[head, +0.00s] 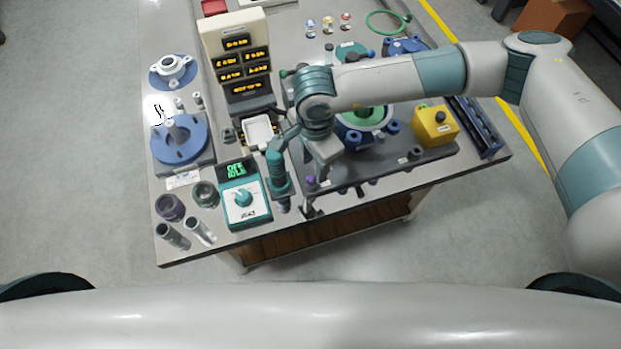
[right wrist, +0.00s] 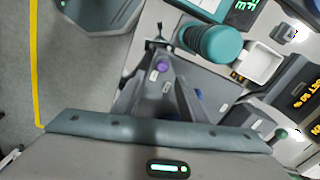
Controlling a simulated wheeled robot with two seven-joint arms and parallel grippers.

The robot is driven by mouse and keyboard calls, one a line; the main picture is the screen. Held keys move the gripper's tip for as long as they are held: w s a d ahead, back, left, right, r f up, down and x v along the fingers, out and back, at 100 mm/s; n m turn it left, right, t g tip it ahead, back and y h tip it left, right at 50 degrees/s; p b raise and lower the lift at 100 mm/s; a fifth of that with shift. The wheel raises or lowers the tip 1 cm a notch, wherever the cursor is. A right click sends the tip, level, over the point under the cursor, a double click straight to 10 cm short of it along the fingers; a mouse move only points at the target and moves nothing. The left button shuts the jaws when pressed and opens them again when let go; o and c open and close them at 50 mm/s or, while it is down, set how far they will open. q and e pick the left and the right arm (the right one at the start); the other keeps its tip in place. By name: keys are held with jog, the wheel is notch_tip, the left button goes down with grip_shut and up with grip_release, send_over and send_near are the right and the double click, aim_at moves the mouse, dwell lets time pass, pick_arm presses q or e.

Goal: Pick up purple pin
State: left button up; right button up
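The purple pin (head: 311,182) is a small purple-topped piece near the front edge of the bench, right of the teal cylinder. It also shows in the right wrist view (right wrist: 162,67), ahead of and between my fingers. My right gripper (head: 322,170) points down just above and beside the pin. In the right wrist view its two grey fingers (right wrist: 160,90) stand apart, with the plate visible between them, so it is open and empty. I cannot tell the exact height gap to the pin. My left gripper is not in view.
A teal-capped cylinder (head: 279,172) stands close left of my right gripper. A teal control box (head: 243,203) is further left. A yellow button box (head: 436,125) and a blue ring fixture (head: 364,135) lie to the right. Metal tubes (head: 173,235) stand at the front left.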

aim_at(311, 178)
jog(key=shift+s+a+f+p, duration=0.1)
jog(key=shift+a+f+p, duration=0.1)
jog(key=shift+f+p, duration=0.4)
notch_tip(311, 178, down, 3)
jog(key=shift+a+r+p, duration=0.1)
jog(key=shift+a+p, duration=0.05)
jog(key=shift+p, duration=0.65)
jog(key=shift+f, duration=0.5)
grip_shut()
